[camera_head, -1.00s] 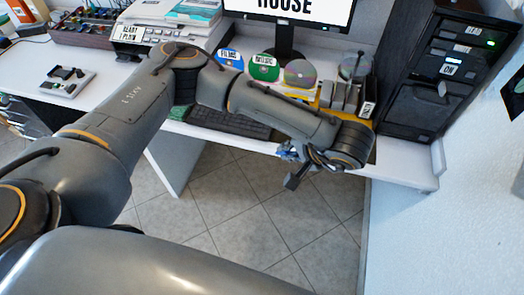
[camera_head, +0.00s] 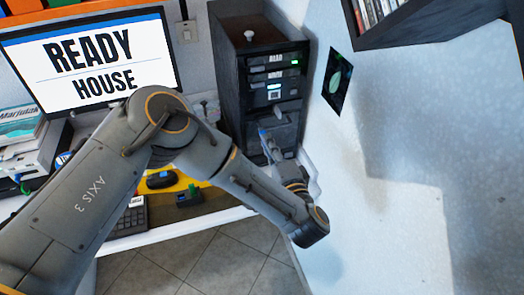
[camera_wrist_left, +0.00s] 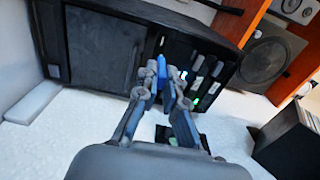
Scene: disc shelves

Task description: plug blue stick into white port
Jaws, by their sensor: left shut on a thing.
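My left gripper (camera_head: 268,142) is in front of the dark computer tower (camera_head: 231,85), pointing at its front face. It is shut on a blue stick (camera_wrist_left: 162,66), whose tip sticks out past the fingertips in the left wrist view. The tower's front holds labelled slots and a small pale lit panel (camera_head: 274,95), just above the gripper in the head view. I cannot tell for sure which opening is the white port. A gap between the stick's tip and the front is hard to judge. My right gripper is not in view.
A wall (camera_head: 400,200) stands close to the right of the tower and my arm. A monitor (camera_head: 90,60) reading "READY HOUSE" stands to the left. A mouse (camera_head: 162,179) and a keyboard (camera_head: 130,218) lie on the desk. A dark shelf (camera_head: 430,20) hangs at upper right.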

